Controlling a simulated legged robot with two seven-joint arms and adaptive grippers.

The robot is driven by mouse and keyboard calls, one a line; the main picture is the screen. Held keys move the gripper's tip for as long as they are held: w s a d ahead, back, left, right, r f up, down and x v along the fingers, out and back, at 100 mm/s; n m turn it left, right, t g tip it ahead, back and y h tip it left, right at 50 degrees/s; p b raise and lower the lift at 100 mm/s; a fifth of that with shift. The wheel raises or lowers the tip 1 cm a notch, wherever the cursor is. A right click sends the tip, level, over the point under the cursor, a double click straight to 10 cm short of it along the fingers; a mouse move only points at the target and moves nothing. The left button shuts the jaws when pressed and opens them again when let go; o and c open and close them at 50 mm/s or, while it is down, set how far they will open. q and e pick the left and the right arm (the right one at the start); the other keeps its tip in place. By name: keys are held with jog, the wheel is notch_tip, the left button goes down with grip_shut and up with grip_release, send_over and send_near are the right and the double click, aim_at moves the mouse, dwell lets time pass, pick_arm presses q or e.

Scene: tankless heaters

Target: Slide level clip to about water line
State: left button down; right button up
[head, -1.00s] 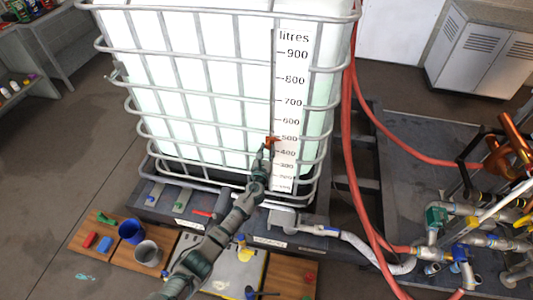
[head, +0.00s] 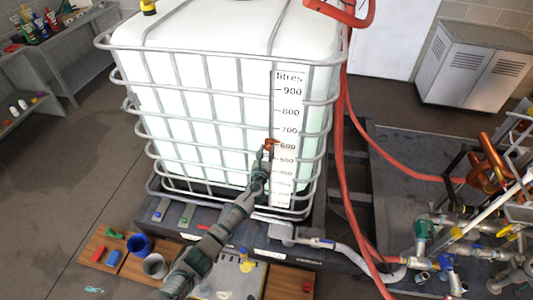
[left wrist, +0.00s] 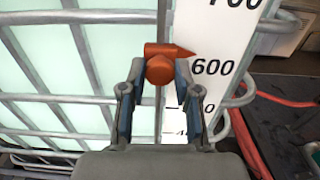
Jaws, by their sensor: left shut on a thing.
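The orange level clip (head: 271,143) sits on the white litre scale (head: 290,110) at the front of the caged tank (head: 190,120). My left gripper (head: 266,151) is at the clip, shut on it. In the left wrist view the clip (left wrist: 166,65) is between the fingertips (left wrist: 158,78), and its pointed end faces right, a little above the 600 mark. The tank's contents look pale green. I cannot make out the exact water line. My right gripper is not in view.
Grey cage bars (head: 205,92) cross the tank front close to my left gripper. Red hoses (head: 345,170) run down the tank's right side. Pipes and valves (head: 430,235) stand at the lower right. Blue and grey cups (head: 139,244) stand on a wooden board at the lower left.

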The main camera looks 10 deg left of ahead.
pick_arm(q)
notch_tip(320, 180, up, 11)
jog(key=p, duration=0.9)
jog(key=shift+p, duration=0.4)
jog(key=c, duration=0.8)
grip_release()
jog(key=shift+w, duration=0.1)
jog(key=shift+c, duration=0.2)
jog(key=shift+f, duration=0.1)
jog(key=s, duration=1.1)
jog(key=shift+s+f, duration=0.1)
jog(key=shift+s, duration=0.3)
